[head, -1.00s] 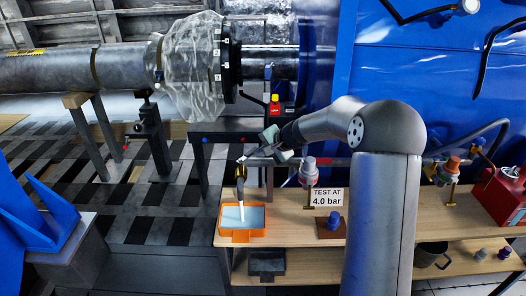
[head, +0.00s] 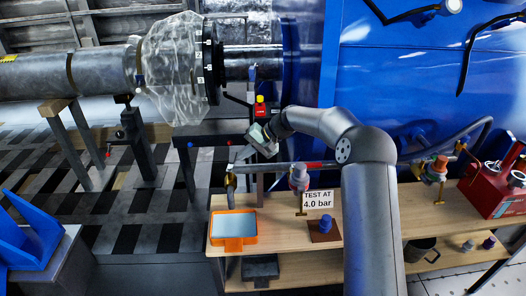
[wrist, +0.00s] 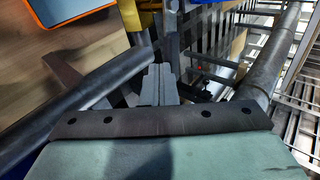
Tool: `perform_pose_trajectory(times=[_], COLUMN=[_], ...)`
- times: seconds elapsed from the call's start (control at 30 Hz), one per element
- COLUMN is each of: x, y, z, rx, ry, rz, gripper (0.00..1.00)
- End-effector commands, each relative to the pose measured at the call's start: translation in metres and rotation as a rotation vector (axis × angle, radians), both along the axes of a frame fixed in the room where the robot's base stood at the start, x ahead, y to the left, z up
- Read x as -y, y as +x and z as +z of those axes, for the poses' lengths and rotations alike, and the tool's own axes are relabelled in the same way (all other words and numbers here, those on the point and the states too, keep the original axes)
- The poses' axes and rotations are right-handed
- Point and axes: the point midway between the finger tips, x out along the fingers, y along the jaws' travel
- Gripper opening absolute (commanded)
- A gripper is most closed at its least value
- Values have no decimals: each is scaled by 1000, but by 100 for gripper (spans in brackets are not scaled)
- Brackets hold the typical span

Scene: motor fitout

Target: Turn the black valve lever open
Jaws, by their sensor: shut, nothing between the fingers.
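A brass valve (head: 231,180) sits at the left end of the horizontal grey pipe above the bench, with a grey spout below it. Part of its yellow body (wrist: 146,18) shows at the top of the wrist view. I cannot clearly pick out the black lever at this valve; dark parts there blend together. My gripper (head: 239,157) is shut and empty, its fingers pointing down-left close above the valve. In the wrist view the shut grey fingertips (wrist: 158,77) lie beside the grey pipe (wrist: 100,82); I cannot tell whether they touch anything.
An orange tray (head: 234,243) of pale liquid stands on the wooden bench below the spout. A "TEST AT 4.0 bar" sign (head: 318,200) and a capped fitting (head: 299,178) are to its right. A red box with a yellow button (head: 260,107) is above my gripper.

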Motion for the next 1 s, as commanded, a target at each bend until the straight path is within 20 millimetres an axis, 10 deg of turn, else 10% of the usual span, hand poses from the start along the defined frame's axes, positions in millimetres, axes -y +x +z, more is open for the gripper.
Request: perform_pose_trajectory(times=[1.0], x=[-12], y=[7], z=[2], rx=[1], ry=[2], rz=[33], gripper=[0])
